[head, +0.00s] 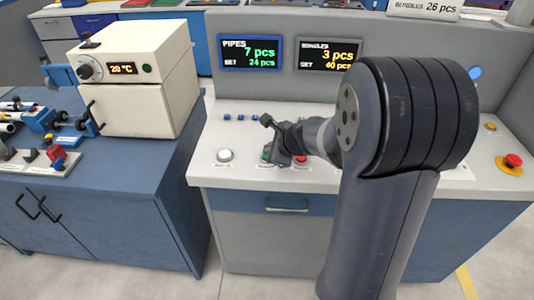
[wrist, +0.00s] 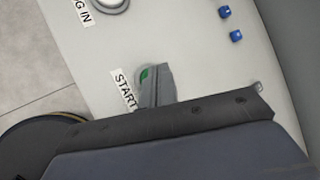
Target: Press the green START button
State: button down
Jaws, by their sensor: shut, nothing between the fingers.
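The green START button (wrist: 144,73) shows as a small green sliver beside my gripper's fingertips in the wrist view, with the START label (wrist: 125,90) to its left. My gripper (wrist: 151,72) is shut and empty, and its tips cover most of the button. In the head view my gripper (head: 272,159) points down at the white console top, with a bit of green button (head: 265,155) at its left edge. I cannot tell whether the tips touch the button or hover just above it.
A white button (head: 225,155) labelled LOG IN sits to the left, and a red button (head: 301,158) to the right. Blue knobs (head: 241,117) line the back. A red emergency stop (head: 513,161) is at the far right. Screens (head: 249,53) stand behind.

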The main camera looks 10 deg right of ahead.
jog(key=shift+r, duration=0.3)
notch_tip(320, 180, up, 5)
jog(key=p, duration=0.5)
jog(key=shift+r, duration=0.1)
dwell(0.7)
